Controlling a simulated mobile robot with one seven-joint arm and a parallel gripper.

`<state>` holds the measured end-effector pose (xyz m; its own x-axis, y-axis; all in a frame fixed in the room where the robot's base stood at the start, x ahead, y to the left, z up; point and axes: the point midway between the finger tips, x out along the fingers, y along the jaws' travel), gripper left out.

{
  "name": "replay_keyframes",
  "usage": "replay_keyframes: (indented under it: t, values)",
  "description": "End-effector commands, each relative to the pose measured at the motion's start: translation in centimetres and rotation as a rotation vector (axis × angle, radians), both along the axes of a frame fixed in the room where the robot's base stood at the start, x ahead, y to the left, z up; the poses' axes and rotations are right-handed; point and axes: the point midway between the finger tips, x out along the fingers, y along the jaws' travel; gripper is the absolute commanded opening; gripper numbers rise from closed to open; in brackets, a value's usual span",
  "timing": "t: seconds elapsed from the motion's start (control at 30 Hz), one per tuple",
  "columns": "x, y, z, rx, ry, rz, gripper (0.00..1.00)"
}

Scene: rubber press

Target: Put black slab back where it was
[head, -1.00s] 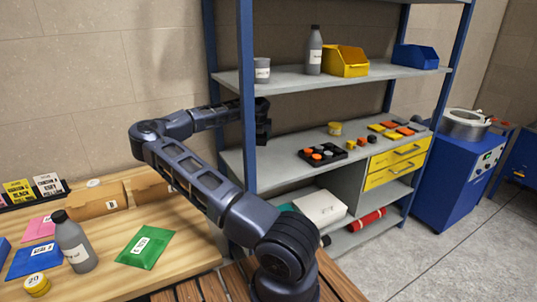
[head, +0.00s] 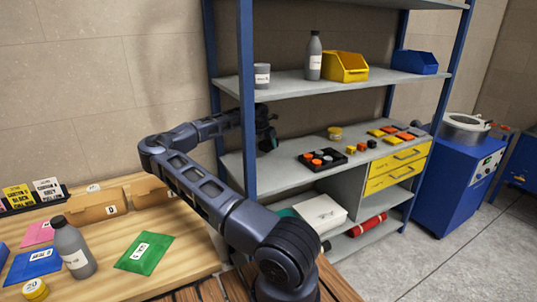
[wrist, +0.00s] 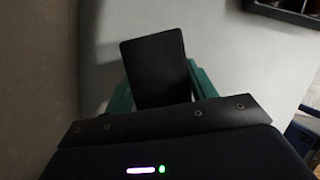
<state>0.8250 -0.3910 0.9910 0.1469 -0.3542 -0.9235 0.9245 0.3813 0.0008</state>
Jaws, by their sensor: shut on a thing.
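The black slab (wrist: 155,65) is in the wrist view, a flat dark plate standing out past my gripper (wrist: 161,92). Green finger parts show on either side of its lower end, and my gripper is shut on it. The slab's lower end is hidden behind the wrist's dark bar. In the head view my gripper (head: 268,136) is over the left part of the middle grey shelf (head: 285,140), beside the wall. The slab is too dark and small there to tell from the gripper. A pale surface lies behind the slab in the wrist view.
A black tray (head: 308,166) with orange and grey pieces sits right of my gripper on the shelf. A blue post (head: 247,100) stands in front of my forearm. The upper shelf (head: 290,86) holds a grey bottle (head: 314,56). Bare shelf lies between gripper and tray.

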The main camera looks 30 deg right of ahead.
Motion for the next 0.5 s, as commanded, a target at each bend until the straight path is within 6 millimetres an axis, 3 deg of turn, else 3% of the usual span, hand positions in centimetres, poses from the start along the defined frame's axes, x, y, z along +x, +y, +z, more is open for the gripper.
replay_keyframes:
  t: [0.5]
  values:
    - [0.0, 0.0, -5.1, 0.000, 0.000, 0.001, 0.23]
